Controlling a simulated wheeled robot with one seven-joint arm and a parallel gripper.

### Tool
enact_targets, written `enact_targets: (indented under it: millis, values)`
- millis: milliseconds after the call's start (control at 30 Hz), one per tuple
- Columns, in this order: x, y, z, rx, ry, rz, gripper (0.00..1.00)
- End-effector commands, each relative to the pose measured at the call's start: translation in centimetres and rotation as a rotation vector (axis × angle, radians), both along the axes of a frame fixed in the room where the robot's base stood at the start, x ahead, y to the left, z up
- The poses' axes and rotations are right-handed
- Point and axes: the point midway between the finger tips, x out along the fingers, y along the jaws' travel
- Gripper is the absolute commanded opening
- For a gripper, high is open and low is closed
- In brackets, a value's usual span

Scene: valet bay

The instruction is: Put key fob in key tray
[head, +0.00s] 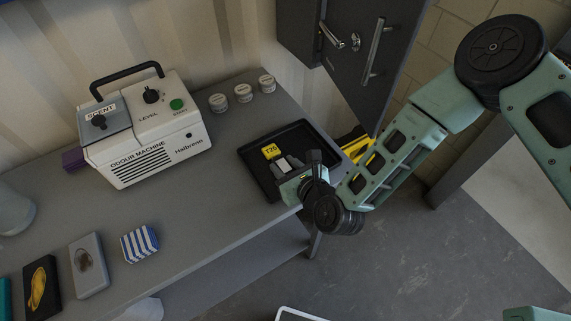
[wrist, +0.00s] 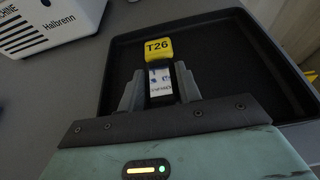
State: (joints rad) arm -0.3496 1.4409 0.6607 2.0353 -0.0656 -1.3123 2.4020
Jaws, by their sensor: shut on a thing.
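The key fob has a yellow tag (head: 271,151) marked T26, and it also shows in the wrist view (wrist: 159,50). My gripper (head: 288,163) is shut on the fob's pale lower part, between the two grey fingers in the wrist view (wrist: 160,85). The black key tray (head: 253,171) lies on the grey bench near its right end. In the wrist view the fob is over the tray's floor, inside its rim (wrist: 205,20). I cannot tell whether the fob touches the tray floor.
A white odour machine (head: 150,140) stands left of the tray. Several small tins (head: 243,93) stand behind. A grey cabinet door (head: 365,60) hangs open above the tray's right side. A striped block (head: 139,244) and a grey box (head: 89,266) lie front left.

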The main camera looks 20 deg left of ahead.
Motion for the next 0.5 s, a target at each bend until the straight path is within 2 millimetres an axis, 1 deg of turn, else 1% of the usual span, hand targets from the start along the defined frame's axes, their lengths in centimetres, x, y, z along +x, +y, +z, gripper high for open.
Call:
enact_targets:
  millis: [133,167,200,233,500]
  values:
    - [0.04,-0.03,-0.42,0.0,0.0,-0.001,0.11]
    - [0.03,-0.03,-0.4,0.0,0.001,-0.001,0.37]
    - [0.02,-0.02,-0.28,0.0,0.0,-0.001,0.48]
    - [0.02,-0.02,-0.27,0.0,0.0,-0.001,0.56]
    - [0.02,-0.01,-0.2,0.0,0.0,0.0,0.56]
